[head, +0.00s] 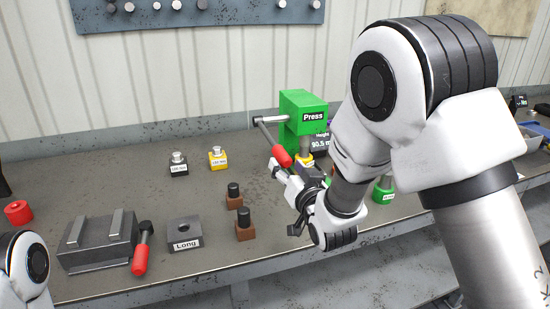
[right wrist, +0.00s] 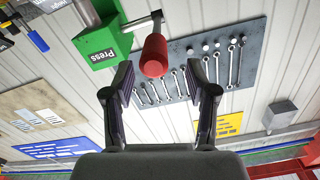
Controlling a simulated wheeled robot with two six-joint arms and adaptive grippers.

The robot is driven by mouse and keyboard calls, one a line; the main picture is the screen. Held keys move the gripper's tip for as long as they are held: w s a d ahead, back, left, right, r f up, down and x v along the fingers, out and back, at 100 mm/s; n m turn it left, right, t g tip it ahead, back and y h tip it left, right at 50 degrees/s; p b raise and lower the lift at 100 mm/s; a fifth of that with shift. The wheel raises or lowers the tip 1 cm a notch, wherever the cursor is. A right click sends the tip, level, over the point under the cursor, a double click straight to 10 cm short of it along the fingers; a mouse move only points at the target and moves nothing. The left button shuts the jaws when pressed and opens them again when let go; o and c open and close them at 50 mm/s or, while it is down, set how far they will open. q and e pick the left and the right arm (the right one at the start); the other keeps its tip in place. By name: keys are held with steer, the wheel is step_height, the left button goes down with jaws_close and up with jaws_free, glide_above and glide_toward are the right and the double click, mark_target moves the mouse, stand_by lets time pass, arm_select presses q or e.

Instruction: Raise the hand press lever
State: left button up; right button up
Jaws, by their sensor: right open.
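The green hand press (head: 303,108) stands at the back of the bench, labelled "Press". Its grey lever slopes down toward me and ends in a red handle (head: 282,156). In the right wrist view the press (right wrist: 102,46) is at upper left and the red handle (right wrist: 153,56) lies just beyond the gap between my fingertips. My right gripper (right wrist: 158,80) is open and empty, with a finger on either side of the handle's line. In the head view it is just below the handle, partly hidden by my own wrist. My left gripper is out of view.
A yellow-ringed part (head: 304,160) sits under the press. Brown blocks with black pins (head: 245,229), a "Long" block (head: 184,234) and a grey fixture with a red-handled lever (head: 98,248) stand on the bench (head: 130,170).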

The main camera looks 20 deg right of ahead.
mark_target(279, 152)
steer(key=shift+w+d+r+p, duration=0.2)
steer(key=shift+w+p, duration=0.05)
steer(key=shift+w, duration=0.2)
steer(key=shift+w+d+r+p, duration=0.15)
steer(key=shift+w+d+p, duration=0.05)
steer(key=shift+w, duration=0.25)
steer(key=w, duration=0.3)
steer(key=w+p, duration=0.1)
steer(key=w, duration=0.1)
steer(key=shift+w+a+f, duration=0.15)
steer(key=shift+a+f, duration=0.05)
steer(key=shift+f, duration=0.1)
steer(key=shift+w+a, duration=0.15)
steer(key=shift+w, duration=0.2)
steer(key=shift+s+d, duration=0.15)
steer(key=shift+d, duration=0.05)
steer(key=shift+c, duration=0.3)
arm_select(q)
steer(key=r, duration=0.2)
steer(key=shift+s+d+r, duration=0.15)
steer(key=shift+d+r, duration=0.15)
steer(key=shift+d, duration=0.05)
arm_select(e)
steer(key=shift+a, duration=0.1)
jaws_close()
